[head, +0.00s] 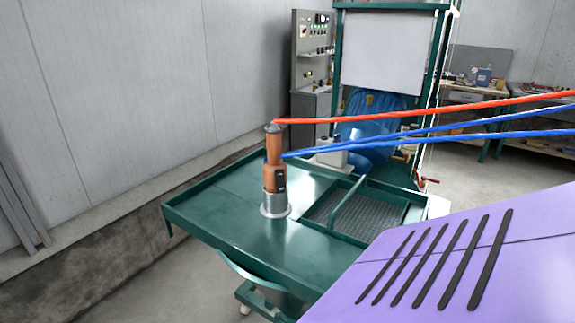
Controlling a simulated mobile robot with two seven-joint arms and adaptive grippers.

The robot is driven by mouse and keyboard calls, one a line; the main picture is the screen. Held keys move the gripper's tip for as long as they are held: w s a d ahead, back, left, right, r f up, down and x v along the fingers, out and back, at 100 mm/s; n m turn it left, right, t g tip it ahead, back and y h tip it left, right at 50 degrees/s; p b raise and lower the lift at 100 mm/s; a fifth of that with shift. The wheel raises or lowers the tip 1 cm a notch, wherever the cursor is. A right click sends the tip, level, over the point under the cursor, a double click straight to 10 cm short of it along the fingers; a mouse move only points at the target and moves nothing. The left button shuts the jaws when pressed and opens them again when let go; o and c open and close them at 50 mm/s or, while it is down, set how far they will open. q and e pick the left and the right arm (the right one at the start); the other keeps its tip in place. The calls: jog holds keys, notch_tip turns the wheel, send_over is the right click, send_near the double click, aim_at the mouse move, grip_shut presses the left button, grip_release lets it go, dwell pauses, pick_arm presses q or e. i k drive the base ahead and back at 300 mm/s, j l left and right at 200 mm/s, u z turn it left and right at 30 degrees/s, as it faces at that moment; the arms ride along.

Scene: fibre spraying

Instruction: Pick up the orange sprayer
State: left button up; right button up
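The orange sprayer (274,162) stands upright in a grey metal holder (275,204) on the green table (220,213). It has a dark cap on top and a small dark panel on its lower side. A red hose (430,109) runs right from its top, and blue hoses (430,135) run right from its middle. Its lower end is hidden inside the holder. Neither of my grippers shows in the head view.
The green table has a raised rim and a mesh-floored recess (353,216) right of the holder. A purple slotted panel (480,260) fills the lower right foreground. A green frame with a white board (383,50) stands behind. A grey wall is left.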

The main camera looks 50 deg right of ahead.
aim_at(274, 135)
jog(key=i+j+z, duration=0.15)
jog(key=z, duration=0.25)
jog(key=i+j+z, duration=0.25)
jog(key=z, duration=0.2)
jog(key=i+j+z, duration=0.25)
jog(key=z, duration=0.15)
